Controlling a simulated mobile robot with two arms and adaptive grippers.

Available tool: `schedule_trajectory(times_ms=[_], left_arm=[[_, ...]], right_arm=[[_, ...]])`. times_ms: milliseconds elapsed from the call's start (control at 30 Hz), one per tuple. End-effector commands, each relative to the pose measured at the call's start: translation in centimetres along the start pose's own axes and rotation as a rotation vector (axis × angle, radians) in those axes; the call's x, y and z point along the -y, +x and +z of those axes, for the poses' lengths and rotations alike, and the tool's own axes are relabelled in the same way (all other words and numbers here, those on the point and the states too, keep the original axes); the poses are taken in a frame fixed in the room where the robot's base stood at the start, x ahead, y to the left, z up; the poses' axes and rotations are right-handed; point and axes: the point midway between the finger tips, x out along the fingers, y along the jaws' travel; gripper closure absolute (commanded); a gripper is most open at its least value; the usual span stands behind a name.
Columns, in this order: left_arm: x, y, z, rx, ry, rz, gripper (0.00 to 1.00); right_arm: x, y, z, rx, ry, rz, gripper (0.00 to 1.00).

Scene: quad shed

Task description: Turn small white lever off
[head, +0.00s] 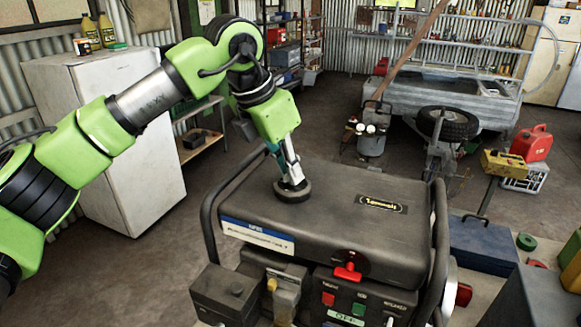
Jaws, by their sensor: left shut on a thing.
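A dark generator (335,215) in a black tube frame stands in front of me. My left gripper (291,180) comes down from above and is shut on a round black cap (293,192) on the generator's top, left of its middle. A small white lever (390,321) shows at the bottom edge of the front panel, under a label that seems to read breaker. Its lower part is cut off, and its setting is hard to tell. My left gripper is well above and left of it. My right gripper is not in view.
A red handle (347,271) sticks out above the panel's red button (328,299) and green button (358,308). The frame's right tube (440,245) rises beside the panel. A blue toolbox (484,243) stands at the right. A white fridge (110,150) stands at the left.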

Motion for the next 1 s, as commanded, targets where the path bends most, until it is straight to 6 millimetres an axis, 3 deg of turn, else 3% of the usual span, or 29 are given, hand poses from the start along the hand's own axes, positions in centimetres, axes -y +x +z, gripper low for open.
schedule_trajectory(times_ms=[1000], left_arm=[[-0.5,-0.3,0.5,0.002,0.845,-0.351,1.00]], right_arm=[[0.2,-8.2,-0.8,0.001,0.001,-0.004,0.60]])
